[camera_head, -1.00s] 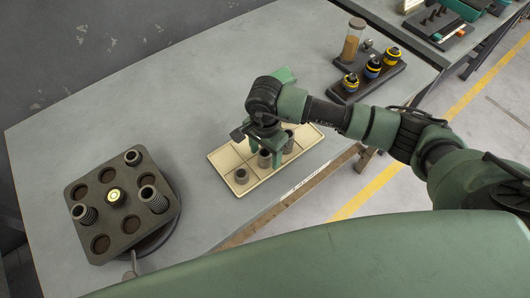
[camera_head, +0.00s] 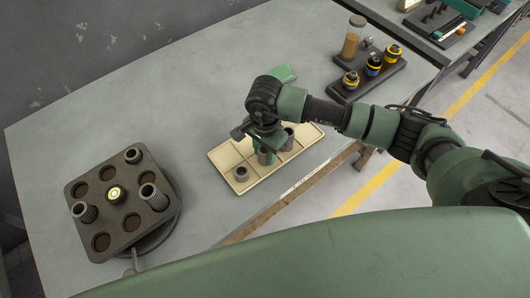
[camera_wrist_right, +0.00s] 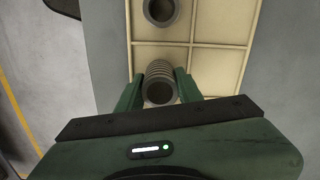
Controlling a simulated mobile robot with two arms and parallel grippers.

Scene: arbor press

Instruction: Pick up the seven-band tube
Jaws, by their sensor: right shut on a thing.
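My right gripper (camera_head: 264,149) is over the cream compartment tray (camera_head: 219,158), fingers pointing down. It is shut on a grey ribbed tube (camera_wrist_right: 160,80), which I take for the seven-band tube; its bands are too small to count. In the wrist view the tube sits between the two green fingers, its open end facing the camera. In the head view this tube (camera_head: 265,158) is the middle one of three, partly hidden by the gripper. Whether it touches the tray floor is unclear. My left gripper is not in view.
Another tube (camera_head: 241,174) stands in the tray's near left part, and one (camera_head: 289,139) at the right. A dark plate with round holes (camera_head: 121,236) at left carries several ribbed tubes. A black stand (camera_head: 343,93) with coloured pieces and a jar (camera_head: 353,38) are behind.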

